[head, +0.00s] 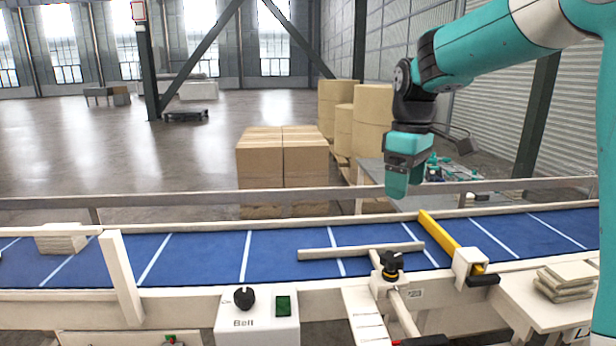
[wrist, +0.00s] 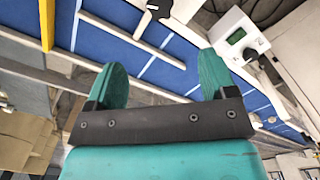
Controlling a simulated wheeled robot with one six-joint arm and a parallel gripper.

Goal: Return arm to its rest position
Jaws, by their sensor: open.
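My gripper (head: 397,188) hangs from my teal arm at the right of the head view, above the far side of the blue conveyor belt (head: 200,258). Its fingers point down and hold nothing. In the wrist view my gripper (wrist: 163,80) shows two teal fingers set wide apart with an empty gap between them. The blue belt (wrist: 110,38) lies beyond the fingertips. The gripper touches nothing that I can see.
A yellow bar (head: 447,240) crosses the belt at right, near a pale guide bar (head: 360,250). A control box (head: 257,318) stands in front. Cartons (head: 283,165) stand behind; open floor lies back left.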

